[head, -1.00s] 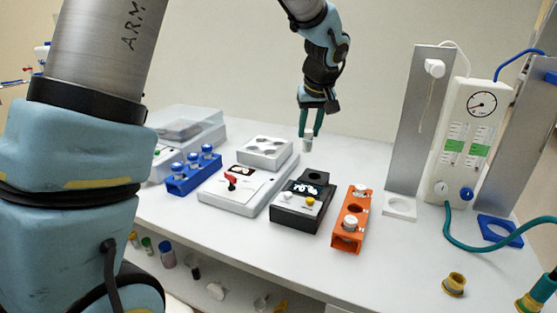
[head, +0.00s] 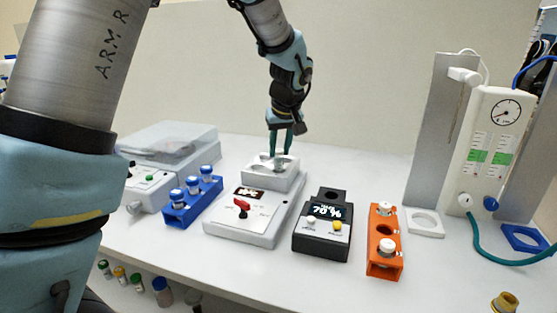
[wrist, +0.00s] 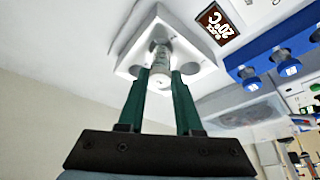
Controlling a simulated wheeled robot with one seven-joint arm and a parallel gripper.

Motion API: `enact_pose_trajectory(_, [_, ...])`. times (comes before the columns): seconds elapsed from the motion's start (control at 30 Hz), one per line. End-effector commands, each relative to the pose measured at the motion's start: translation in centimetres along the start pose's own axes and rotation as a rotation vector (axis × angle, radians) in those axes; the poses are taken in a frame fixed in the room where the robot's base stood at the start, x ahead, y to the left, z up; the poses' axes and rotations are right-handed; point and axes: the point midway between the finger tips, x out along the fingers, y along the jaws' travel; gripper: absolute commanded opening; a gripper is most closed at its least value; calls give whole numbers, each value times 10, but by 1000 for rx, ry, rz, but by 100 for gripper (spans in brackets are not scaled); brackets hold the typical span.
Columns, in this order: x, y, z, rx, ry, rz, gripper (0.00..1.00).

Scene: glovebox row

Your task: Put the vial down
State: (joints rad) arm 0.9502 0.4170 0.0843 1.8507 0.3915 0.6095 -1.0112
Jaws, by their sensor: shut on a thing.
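My gripper (head: 281,150) has green fingers and is shut on a small clear vial (head: 281,163) over the white block with round wells (head: 270,182). In the wrist view, the fingertips (wrist: 160,80) hold the vial (wrist: 162,62) between them, in line with one well of the block (wrist: 205,62). Other wells of the block look empty. The vial's lower end is at or in the well; I cannot tell how deep it sits. The block stands on the back of a white heater unit (head: 255,222) with a red knob and a small display.
A blue rack (head: 193,203) with several capped vials is left of the heater. A black reader (head: 322,232) showing 70 % and an orange rack (head: 384,250) with white-capped vials are to the right. A flow-meter panel (head: 490,140) stands far right.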

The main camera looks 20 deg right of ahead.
Motion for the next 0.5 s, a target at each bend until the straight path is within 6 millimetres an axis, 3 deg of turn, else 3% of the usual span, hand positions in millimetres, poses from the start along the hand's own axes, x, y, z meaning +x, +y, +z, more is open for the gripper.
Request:
enact_pose_trajectory(0.23, [29,0,13,2,-2,-1,0])
enact_pose_trajectory(0.5, [34,0,14,-1,0,1,0])
